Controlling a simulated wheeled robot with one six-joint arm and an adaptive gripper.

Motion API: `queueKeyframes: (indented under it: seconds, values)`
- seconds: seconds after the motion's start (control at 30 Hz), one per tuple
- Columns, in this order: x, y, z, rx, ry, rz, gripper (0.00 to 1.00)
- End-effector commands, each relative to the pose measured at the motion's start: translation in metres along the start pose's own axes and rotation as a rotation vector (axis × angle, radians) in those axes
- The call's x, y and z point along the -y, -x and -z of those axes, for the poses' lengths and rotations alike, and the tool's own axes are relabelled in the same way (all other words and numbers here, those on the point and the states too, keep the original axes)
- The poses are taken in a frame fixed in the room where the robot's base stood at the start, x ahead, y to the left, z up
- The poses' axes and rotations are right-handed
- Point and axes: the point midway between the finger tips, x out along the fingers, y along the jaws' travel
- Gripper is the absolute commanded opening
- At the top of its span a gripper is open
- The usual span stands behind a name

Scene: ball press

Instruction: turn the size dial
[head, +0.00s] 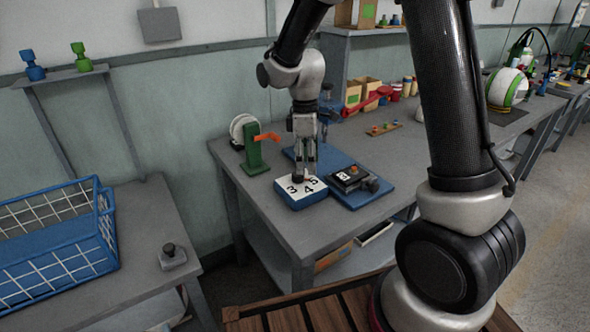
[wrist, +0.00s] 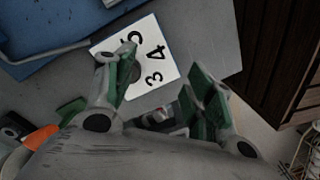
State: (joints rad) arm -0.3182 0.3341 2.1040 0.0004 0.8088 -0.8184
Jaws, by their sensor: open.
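The size dial's white number plate (head: 296,189) sits on a blue block at the front left of the grey bench, with 3, 4 and 5 showing. The plate also shows in the wrist view (wrist: 157,78). A dark knob is mostly hidden behind my gripper and cannot be seen clearly. My gripper (head: 301,172) points down over the back of the plate. In the wrist view my gripper (wrist: 163,65) has its two green-padded fingers spread, with nothing held. The left finger overlaps the plate near the 5; the right finger is beside the plate. Contact with the knob cannot be told.
A blue base (head: 376,192) with a small black device (head: 354,178) lies right of the dial. A green stand (head: 255,152) with an orange lever (head: 267,137) is to the left. A blue wire basket (head: 60,238) is on the left table.

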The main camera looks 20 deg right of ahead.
Motion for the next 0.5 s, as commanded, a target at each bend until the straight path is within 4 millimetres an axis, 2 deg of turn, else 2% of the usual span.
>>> queueKeyframes:
  seconds: [0.1, 0.23, 0.37, 0.5]
  values:
    - [-0.021, 0.007, 0.019, -0.038, 0.201, -0.050, 0.54]
    - [-0.029, 0.013, 0.026, -0.053, 0.377, -0.084, 0.54]
    - [-0.030, 0.011, 0.027, -0.053, 0.473, -0.093, 0.54]
    - [-0.031, -0.003, 0.028, -0.050, 0.491, -0.091, 0.54]
